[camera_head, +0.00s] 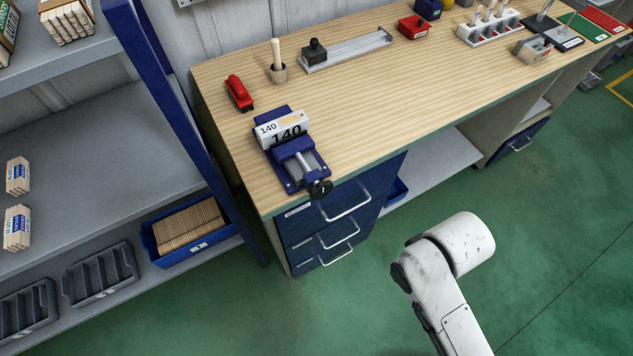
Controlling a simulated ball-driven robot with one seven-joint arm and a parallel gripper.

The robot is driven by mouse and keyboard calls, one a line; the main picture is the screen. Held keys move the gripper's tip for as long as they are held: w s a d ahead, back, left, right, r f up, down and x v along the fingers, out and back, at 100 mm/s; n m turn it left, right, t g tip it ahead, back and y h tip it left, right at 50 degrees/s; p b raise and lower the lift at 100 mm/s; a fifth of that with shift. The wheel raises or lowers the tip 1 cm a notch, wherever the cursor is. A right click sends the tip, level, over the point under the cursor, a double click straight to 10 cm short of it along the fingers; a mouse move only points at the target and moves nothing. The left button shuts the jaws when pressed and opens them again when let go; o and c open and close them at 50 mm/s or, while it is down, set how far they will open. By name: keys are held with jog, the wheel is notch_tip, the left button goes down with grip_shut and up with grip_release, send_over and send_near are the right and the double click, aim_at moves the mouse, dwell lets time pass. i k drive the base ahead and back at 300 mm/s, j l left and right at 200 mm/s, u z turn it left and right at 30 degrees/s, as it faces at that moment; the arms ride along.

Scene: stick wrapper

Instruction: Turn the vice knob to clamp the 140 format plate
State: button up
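A blue vice (298,167) sits at the near left corner of the wooden workbench (372,107). A white format plate marked 140 (284,131) lies at the vice's jaws, towards its back end. I cannot tell from here how tightly the jaws hold it. The black vice knob (320,189) is at the front end of the vice, by the bench's front edge. My white arm shows at the lower right, over the floor and away from the vice. My gripper is not in view.
A red stapler-like object (239,92) and a wooden-handled tool in a holder (277,63) stand behind the vice. Blue drawers with metal handles (330,222) are below it. A shelf rack with a blue post (165,110) stands left. The green floor (370,300) in front is clear.

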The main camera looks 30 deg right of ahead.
aim_at(320, 189)
jog(key=k+j, duration=0.1)
jog(key=j, duration=1.2)
jog(key=i+z, duration=0.05)
